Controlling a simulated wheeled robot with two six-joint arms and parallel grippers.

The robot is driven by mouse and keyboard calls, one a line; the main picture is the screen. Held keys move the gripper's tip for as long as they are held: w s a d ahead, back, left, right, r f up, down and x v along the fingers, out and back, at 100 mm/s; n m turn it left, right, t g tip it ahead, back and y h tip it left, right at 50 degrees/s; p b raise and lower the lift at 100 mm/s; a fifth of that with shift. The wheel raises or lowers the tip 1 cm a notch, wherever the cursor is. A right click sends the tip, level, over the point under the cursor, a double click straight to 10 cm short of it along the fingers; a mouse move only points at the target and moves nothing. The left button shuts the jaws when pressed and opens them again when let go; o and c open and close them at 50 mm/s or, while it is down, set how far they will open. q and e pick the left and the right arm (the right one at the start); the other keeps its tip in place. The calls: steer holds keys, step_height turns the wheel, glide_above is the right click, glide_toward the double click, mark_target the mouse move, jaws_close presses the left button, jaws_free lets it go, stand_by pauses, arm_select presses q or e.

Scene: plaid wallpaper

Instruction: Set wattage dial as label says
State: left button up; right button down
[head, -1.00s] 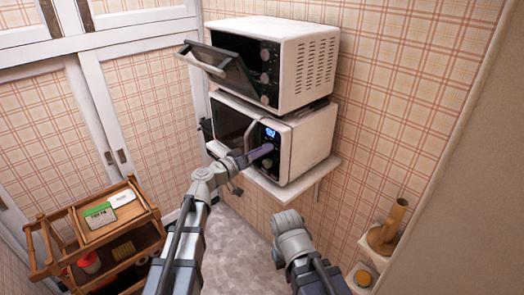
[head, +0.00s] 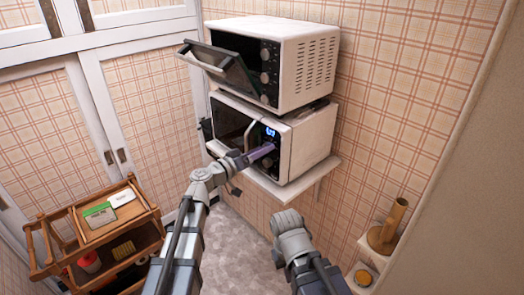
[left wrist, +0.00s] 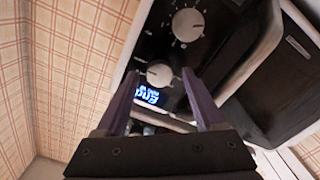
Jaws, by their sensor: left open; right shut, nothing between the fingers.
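The white microwave (head: 312,145) stands on a wall shelf, with a lit blue display (head: 271,131) on its black panel. In the left wrist view the display (left wrist: 147,95) is tilted and I cannot read its figures surely. A round pale dial (left wrist: 160,73) sits beside the display and a second dial (left wrist: 188,24) sits farther along the panel. My left gripper (head: 272,147) is at the panel, its open purple fingers (left wrist: 158,76) on either side of the nearer dial; I cannot tell whether they touch it. My right gripper (head: 288,220) is low and away from the microwave, its fingers hidden.
A white toaster oven (head: 308,65) with its door (head: 222,68) hanging open stands above the microwave. A wooden cart (head: 130,235) at lower left holds a green-and-white card (head: 99,214) and a white card (head: 122,198). A brown holder (head: 388,228) stands at right.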

arm_select(q)
steer(key=v, duration=0.7)
steer(key=shift+s+a, duration=0.1)
steer(key=shift+s, duration=0.1)
